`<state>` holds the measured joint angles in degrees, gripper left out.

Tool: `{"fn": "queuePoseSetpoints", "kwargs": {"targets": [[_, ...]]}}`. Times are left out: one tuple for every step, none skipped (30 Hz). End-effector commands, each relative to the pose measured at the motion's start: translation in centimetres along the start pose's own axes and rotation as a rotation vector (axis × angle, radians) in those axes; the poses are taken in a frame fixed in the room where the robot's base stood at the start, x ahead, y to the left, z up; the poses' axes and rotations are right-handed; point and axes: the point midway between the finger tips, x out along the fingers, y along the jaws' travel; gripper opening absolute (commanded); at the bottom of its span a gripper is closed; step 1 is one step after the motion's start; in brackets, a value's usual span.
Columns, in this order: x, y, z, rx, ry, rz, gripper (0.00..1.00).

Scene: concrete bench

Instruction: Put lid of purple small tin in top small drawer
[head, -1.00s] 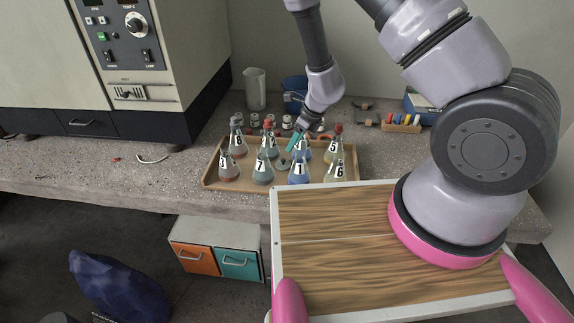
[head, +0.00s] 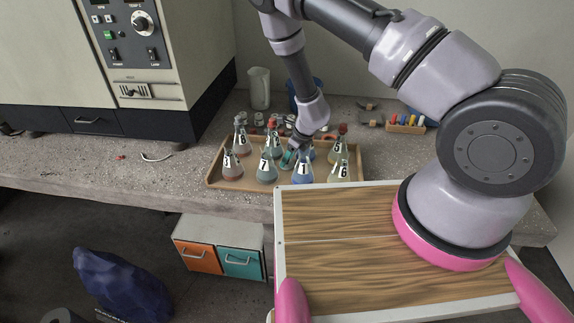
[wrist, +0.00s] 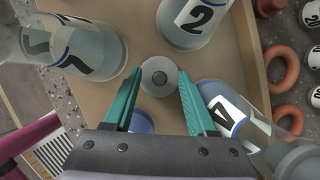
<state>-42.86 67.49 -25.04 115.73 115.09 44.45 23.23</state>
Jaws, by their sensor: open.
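My gripper (wrist: 156,86) is open, its teal fingers pointing down among the flasks; in the head view (head: 289,159) it is over the wooden tray. A small round grey disc (wrist: 160,70) with a dark centre lies between the fingertips in the wrist view; it looks like the lid, but no purple shows on it. A blue round thing (wrist: 143,121) is partly hidden behind the gripper. No purple tin is identifiable. A black drawer (head: 93,121) with a handle sits under the beige machine. Orange (head: 198,258) and teal (head: 242,264) drawers are below the bench.
Numbered flasks crowd the tray (head: 214,181); flask 7 (wrist: 85,55), flask 2 (wrist: 195,18) and another flask (wrist: 232,110) stand close around the fingers. A beaker (head: 259,88) is behind. Orange rings (wrist: 285,68) lie beside the tray.

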Motion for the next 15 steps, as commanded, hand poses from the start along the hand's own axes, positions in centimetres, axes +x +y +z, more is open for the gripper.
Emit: {"fn": "queuePoseSetpoints", "kwargs": {"targets": [[-0.02, 0.01, 0.00, 0.000, 0.000, 0.000, 0.57], [-0.02, 0.02, 0.00, 0.000, 0.000, 0.000, 0.57], [-0.02, 0.02, 0.00, 0.000, 0.000, 0.000, 0.50], [-0.03, 0.02, 0.00, 0.000, 0.000, 0.000, 0.38], [-0.03, 0.02, 0.00, 0.000, 0.000, 0.000, 0.27], [-0.03, 0.02, -0.01, 0.000, 0.000, 0.000, 0.11], [-0.04, 0.02, -0.01, 0.000, 0.000, 0.000, 0.00], [-0.04, 0.02, -0.01, 0.000, 0.000, 0.000, 0.00], [-0.04, 0.02, -0.01, 0.000, 0.000, 0.000, 0.00], [-0.04, 0.02, -0.01, 0.000, 0.000, 0.000, 0.00], [-0.04, 0.02, -0.01, 0.000, 0.000, 0.000, 0.00], [-0.04, 0.02, -0.01, 0.000, 0.000, 0.000, 0.00], [-0.05, 0.02, -0.01, 0.000, 0.000, 0.000, 0.00], [-0.05, 0.02, -0.01, 0.000, 0.000, 0.000, 0.00], [-0.05, 0.02, -0.01, 0.000, 0.000, 0.000, 0.00]]}}
